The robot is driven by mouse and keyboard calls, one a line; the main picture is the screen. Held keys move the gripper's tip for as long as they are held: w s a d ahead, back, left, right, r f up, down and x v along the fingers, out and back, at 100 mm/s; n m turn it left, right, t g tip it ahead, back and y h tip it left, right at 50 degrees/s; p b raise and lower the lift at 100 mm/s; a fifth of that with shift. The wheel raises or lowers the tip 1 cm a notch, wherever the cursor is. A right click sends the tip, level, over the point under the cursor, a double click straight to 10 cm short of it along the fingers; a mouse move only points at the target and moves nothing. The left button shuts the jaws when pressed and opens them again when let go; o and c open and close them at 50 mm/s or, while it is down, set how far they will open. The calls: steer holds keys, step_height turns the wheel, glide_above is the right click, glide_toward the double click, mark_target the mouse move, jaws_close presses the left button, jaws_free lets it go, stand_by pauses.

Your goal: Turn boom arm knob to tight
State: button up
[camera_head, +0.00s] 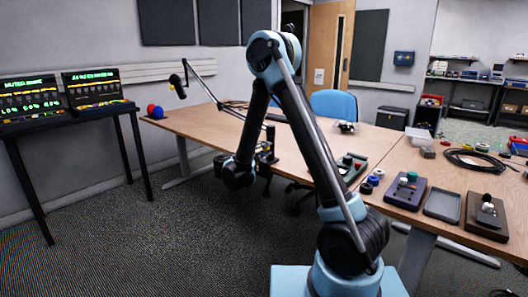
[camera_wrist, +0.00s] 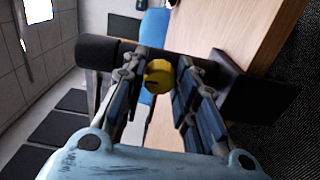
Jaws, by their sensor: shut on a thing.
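The boom arm (camera_head: 203,86) is a thin jointed arm with a dark microphone-like head (camera_head: 177,86). Its lower end meets a dark clamp at the desk's front edge, close to my gripper (camera_head: 264,157). In the wrist view, the yellow knob (camera_wrist: 159,77) sits between the fingertips of my gripper (camera_wrist: 166,72), which is shut on it. A dark pointer-like mark shows on the knob, but its setting is unreadable. Black clamp parts, a cylinder (camera_wrist: 98,51) and a flat plate (camera_wrist: 262,94), lie on either side. In the head view the knob cannot be made out.
The wooden desk (camera_head: 215,122) is beside my gripper. A blue chair (camera_head: 335,104) stands behind it. Red and blue balls (camera_head: 155,111) lie at its left end. Boxes with knobs (camera_head: 407,189) and a cable coil (camera_head: 468,159) are on the right.

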steer(key=o, duration=1.1)
steer(key=shift+f, duration=0.1)
steer(key=v, duration=1.2)
steer(key=shift+w, duration=0.1)
